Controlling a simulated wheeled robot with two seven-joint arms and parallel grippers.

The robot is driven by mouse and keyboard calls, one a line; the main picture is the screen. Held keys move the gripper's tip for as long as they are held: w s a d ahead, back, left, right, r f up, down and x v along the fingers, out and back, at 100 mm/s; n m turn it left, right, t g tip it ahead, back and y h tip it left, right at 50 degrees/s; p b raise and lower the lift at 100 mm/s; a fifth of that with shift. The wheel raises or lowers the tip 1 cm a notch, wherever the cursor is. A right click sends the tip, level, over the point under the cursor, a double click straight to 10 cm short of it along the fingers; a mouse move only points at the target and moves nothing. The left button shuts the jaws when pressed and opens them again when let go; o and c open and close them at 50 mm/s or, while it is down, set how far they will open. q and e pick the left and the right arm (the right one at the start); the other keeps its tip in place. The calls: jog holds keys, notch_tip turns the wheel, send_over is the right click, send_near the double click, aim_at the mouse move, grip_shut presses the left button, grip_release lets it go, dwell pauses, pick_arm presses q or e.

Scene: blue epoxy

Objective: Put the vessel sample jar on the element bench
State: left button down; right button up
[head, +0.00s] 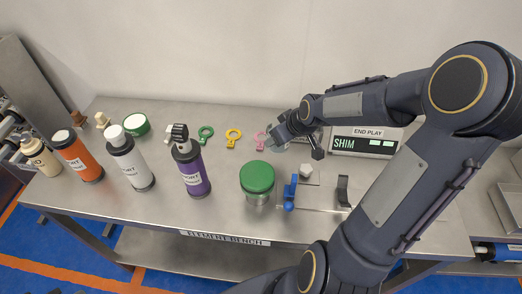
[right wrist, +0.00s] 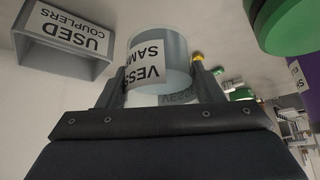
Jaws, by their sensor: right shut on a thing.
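The vessel sample jar (right wrist: 172,48) is a clear, pale cylinder with a white label in the right wrist view. My right gripper (head: 274,143) is shut on it, with one finger on each side. In the head view the jar is mostly hidden by the gripper, over the back middle of the bench. I cannot tell whether its base touches the top. The element bench (head: 225,219) is a long steel table with its name on the front edge.
A green-lidded jar (head: 257,178) stands in front of my right gripper. Purple (head: 192,172), white (head: 130,160) and orange (head: 78,158) bottles stand to the left. Coloured tags lie behind. A used couplers bin (right wrist: 68,40) and an end play display (head: 362,143) are nearby.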

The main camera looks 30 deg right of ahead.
notch_tip(320, 180, down, 3)
jog(key=shift+s+a, duration=0.1)
jog(key=shift+f, duration=2.3)
jog(key=shift+f+b, duration=0.1)
jog(key=shift+b, duration=0.2)
jog(key=o, duration=1.2)
